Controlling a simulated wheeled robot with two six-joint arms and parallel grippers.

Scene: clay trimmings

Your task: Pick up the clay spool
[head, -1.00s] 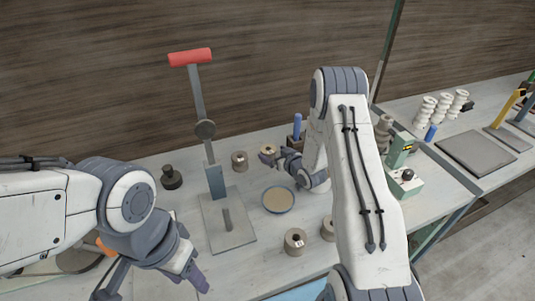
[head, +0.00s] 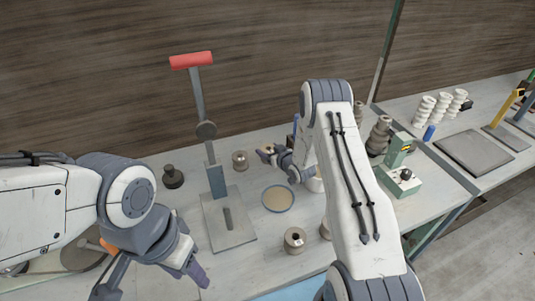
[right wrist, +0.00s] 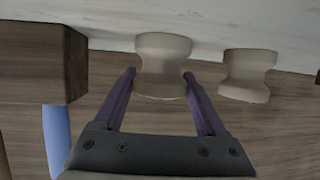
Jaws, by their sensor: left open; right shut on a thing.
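A cream, waisted clay spool (right wrist: 163,62) stands between the two purple fingers of my right gripper (right wrist: 162,90) in the right wrist view. The gripper is shut on its sides. In the head view my right gripper (head: 266,153) is at the back of the table, and it mostly hides this spool. A second spool (right wrist: 247,75) is close beside it in the right wrist view; it also shows in the head view (head: 240,160). My left gripper (head: 190,265) is open and empty at the front left, left of the press.
A press with a red handle (head: 191,60) stands on a grey plate (head: 229,240). A round dish (head: 278,199) lies right of it. More spools (head: 294,240) stand in front. A wooden block (right wrist: 45,65) and blue handle (right wrist: 57,140) are near the right gripper. A green device (head: 400,170) is at right.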

